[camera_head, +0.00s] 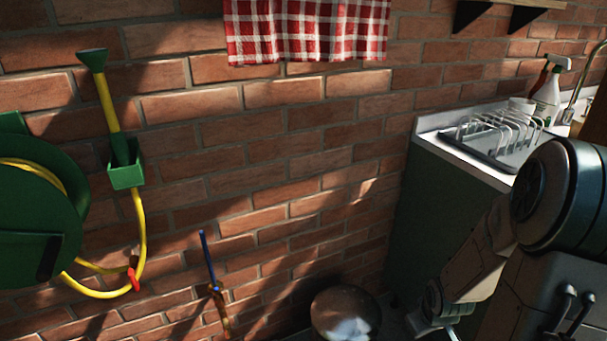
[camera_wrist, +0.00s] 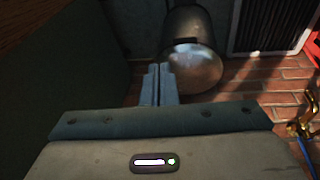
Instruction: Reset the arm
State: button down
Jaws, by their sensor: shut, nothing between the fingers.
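My arm reaches down at the right of the head view, in front of the green counter side. In the wrist view my gripper (camera_wrist: 158,84) has its two fingers together with nothing between them. It points toward the floor area beside a round metal bin (camera_wrist: 192,65). The bin also shows at the bottom of the head view (camera_head: 345,312). In the head view the gripper's fingertips are too low or hidden to make out clearly.
A counter (camera_head: 470,172) with a dish rack (camera_head: 500,135) and a spray bottle (camera_head: 548,92) stands at the right, close to my arm. A green hose reel (camera_head: 40,215) hangs on the brick wall at the left. A checked cloth (camera_head: 305,30) hangs above.

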jog(key=s+a+r+m+p, duration=0.1)
jog(key=s+a+r+p, duration=0.2)
jog(key=r, duration=0.9)
jog(key=s+a+r+m+p, duration=0.1)
jog(key=s+a+r+p, duration=0.3)
jog(key=r+p, duration=0.3)
jog(key=s+a+r+m+p, duration=0.2)
jog(key=a+r+p, duration=0.3)
jog(key=r, duration=1.3)
jog(key=shift+s+a+y+p, duration=0.3)
jog(key=shift+s+a, duration=0.05)
jog(key=shift+s, duration=0.3)
jog(key=shift+r, duration=0.1)
